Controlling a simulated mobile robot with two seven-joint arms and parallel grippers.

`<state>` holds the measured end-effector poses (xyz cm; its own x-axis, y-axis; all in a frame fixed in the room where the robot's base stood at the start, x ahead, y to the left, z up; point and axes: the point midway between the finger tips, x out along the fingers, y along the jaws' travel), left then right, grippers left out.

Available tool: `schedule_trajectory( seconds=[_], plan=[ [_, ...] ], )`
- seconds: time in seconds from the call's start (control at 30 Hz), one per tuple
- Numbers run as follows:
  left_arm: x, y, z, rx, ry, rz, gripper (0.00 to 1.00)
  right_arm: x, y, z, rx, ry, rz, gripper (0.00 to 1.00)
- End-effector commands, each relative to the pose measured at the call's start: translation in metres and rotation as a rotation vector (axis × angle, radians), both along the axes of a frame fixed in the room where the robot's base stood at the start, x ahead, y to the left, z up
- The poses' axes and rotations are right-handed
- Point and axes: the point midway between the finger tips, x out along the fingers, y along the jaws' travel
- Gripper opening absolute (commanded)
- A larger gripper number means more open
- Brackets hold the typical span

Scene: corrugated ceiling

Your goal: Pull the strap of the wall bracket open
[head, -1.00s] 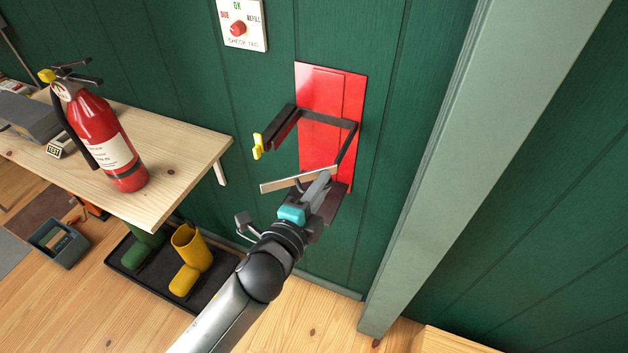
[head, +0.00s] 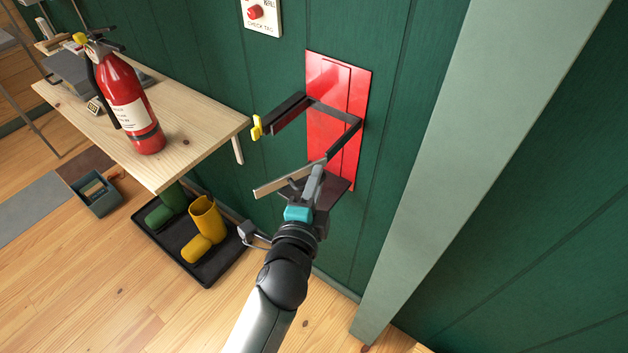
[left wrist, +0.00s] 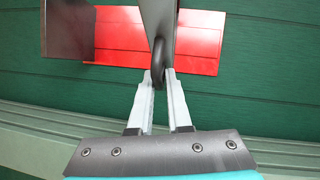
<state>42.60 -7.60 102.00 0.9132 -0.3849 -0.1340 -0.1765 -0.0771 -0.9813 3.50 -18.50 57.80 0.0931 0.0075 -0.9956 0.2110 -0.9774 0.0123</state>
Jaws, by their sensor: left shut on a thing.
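The wall bracket has a red back plate (head: 350,92) on the green wall. A dark arm with a yellow tab (head: 256,128) on its end juts out from its upper part. The strap (head: 275,185) is a narrow band that stands out from the right side of the bracket, its free end well apart from the yellow tab. My left gripper (head: 316,180) is shut on the strap below the arm. In the left wrist view the dark strap (left wrist: 161,35) sits between the fingertips (left wrist: 161,78), with the red plate (left wrist: 200,52) behind. My right gripper is out of view.
A wooden bench (head: 190,148) with a red fire extinguisher (head: 132,105) stands left of the bracket. Below it a black tray (head: 200,275) holds yellow boots (head: 206,218) and green ones. A pale green post (head: 430,170) rises on the right. Open floor lies at lower left.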

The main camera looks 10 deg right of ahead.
Motion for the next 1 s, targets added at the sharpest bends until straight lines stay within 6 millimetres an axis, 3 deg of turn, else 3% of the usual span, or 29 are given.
schedule_trajectory(
  seconds=[0.03,0.37,0.4,0.6,1.0],
  plan=[
    [-0.0029,-0.0002,-0.0083,0.007,0.019,0.002,0.0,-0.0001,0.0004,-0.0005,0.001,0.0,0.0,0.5],
    [-0.0029,0.0001,-0.0083,0.007,0.019,0.003,0.0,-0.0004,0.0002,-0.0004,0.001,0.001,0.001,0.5],
    [-0.0029,0.0002,-0.0083,0.007,0.019,0.003,0.19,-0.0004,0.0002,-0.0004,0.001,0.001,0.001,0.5],
    [-0.002,0.0004,-0.0062,0.006,0.013,0.004,0.41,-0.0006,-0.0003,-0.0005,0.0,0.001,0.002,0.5],
    [0.0013,0.0032,-0.0004,0.004,0.005,0.003,0.42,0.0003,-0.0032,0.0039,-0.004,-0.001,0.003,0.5]
  ],
)
